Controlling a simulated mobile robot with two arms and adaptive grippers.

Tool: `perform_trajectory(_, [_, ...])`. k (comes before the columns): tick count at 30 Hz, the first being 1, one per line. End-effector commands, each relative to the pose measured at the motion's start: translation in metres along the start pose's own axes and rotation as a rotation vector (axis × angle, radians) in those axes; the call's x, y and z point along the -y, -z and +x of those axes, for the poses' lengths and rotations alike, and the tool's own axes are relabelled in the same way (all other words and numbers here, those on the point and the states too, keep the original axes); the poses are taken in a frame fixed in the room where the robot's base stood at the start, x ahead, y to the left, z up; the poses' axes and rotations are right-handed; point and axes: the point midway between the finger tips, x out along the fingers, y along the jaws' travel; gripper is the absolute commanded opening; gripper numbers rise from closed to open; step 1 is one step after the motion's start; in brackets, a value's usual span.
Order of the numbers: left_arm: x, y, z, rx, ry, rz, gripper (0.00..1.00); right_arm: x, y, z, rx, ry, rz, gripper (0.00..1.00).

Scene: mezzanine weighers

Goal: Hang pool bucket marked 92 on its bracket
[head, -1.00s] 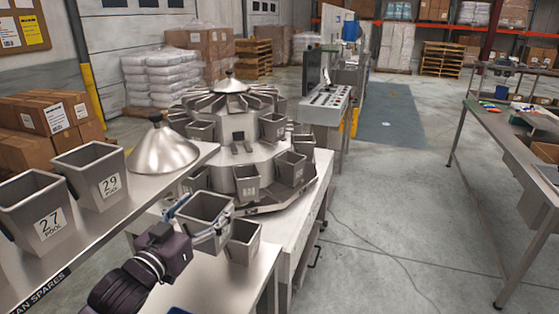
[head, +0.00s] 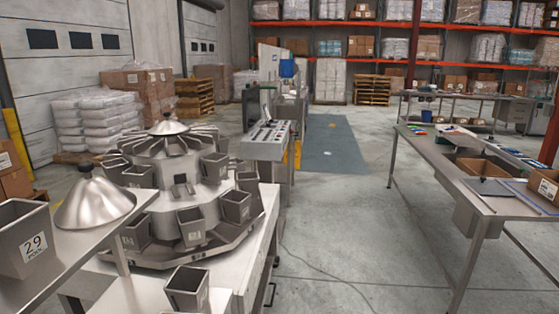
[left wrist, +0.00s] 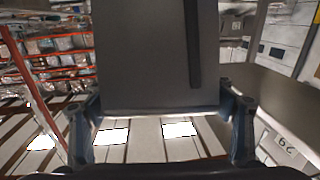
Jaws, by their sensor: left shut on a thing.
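In the left wrist view my left gripper (left wrist: 160,115) is shut on a grey metal bucket (left wrist: 150,50), with a finger at each side of it. No number shows on the held bucket's visible face, which has a dark upright strip. My left gripper and this bucket are not in the head view. The weigher (head: 178,170) stands left of centre in the head view, with several grey buckets hung around it, such as one at its front (head: 191,226). Which bracket is free cannot be told. My right gripper is in neither view.
A pool bucket marked 29 (head: 22,245) and a metal cone (head: 93,205) stand on the shelf at left. A loose bucket (head: 187,290) stands on the near bench. A long table (head: 470,185) with boxes stands right. The floor between (head: 350,240) is clear except for a cable.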

Motion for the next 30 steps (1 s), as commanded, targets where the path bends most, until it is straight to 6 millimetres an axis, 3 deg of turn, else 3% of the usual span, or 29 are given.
perform_trajectory(7, [-0.003, 0.003, -0.012, -0.003, 0.031, 0.008, 0.36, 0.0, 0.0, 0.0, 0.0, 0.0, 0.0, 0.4])
perform_trajectory(16, [-0.002, 0.004, -0.007, -0.005, 0.021, 0.007, 0.36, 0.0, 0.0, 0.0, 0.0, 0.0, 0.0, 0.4])
perform_trajectory(20, [0.0, 0.006, 0.009, -0.013, -0.005, 0.002, 0.36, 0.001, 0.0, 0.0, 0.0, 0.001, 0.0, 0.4])
perform_trajectory(30, [0.021, 0.026, 0.069, -0.015, -0.076, -0.002, 0.36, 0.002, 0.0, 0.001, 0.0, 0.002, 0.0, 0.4])
